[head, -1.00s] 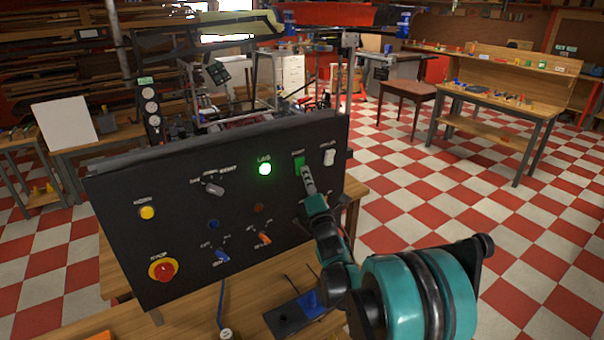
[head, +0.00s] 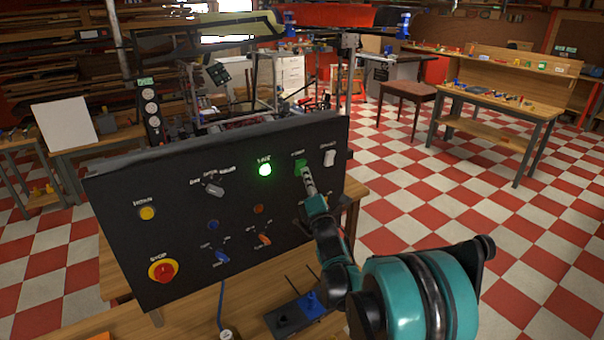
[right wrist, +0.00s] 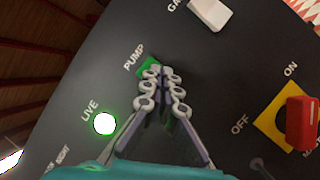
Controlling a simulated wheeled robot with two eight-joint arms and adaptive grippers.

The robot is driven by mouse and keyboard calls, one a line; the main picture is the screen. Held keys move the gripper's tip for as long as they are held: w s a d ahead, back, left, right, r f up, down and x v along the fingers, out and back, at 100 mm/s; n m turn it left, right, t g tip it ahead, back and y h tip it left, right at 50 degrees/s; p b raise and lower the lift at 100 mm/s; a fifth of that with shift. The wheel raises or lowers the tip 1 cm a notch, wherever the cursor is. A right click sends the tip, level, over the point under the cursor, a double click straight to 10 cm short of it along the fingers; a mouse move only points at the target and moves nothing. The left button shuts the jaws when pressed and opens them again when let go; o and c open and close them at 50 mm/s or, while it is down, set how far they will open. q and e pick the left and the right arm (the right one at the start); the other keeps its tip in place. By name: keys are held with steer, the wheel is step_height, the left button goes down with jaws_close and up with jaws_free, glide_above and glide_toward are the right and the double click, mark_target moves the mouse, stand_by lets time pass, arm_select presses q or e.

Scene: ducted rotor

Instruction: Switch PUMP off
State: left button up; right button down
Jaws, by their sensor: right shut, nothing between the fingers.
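The PUMP switch is a small green rocker (head: 299,167) on the upper right of the black panel (head: 180,250). It also shows in the right wrist view (right wrist: 145,66) beside its PUMP label, partly covered by my fingertips. My right gripper (head: 305,172) is shut and empty, with its tips at the rocker. In the right wrist view the closed fingertips (right wrist: 158,73) overlap the rocker's lower edge; they look to be touching it, but I cannot be sure. How the rocker is tilted is hard to tell. My left gripper is not in view.
A lit green LIVE lamp (head: 265,170) is left of the rocker and a white switch (head: 329,158) is to its right. A red rotary switch on yellow (right wrist: 300,122) sits below, marked OFF and ON. A red STOP button (head: 163,271) is at the panel's lower left.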

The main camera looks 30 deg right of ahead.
steer(key=shift+s+r, duration=0.25)
steer(key=shift+s, duration=0.25)
steer(key=s, duration=0.1)
steer(key=s+r+p, duration=0.1)
steer(key=s, duration=0.1)
steer(key=s+r+p, duration=0.1)
steer(key=shift+s+d, duration=0.2)
steer(key=shift+s, duration=0.1)
stand_by(0.5)
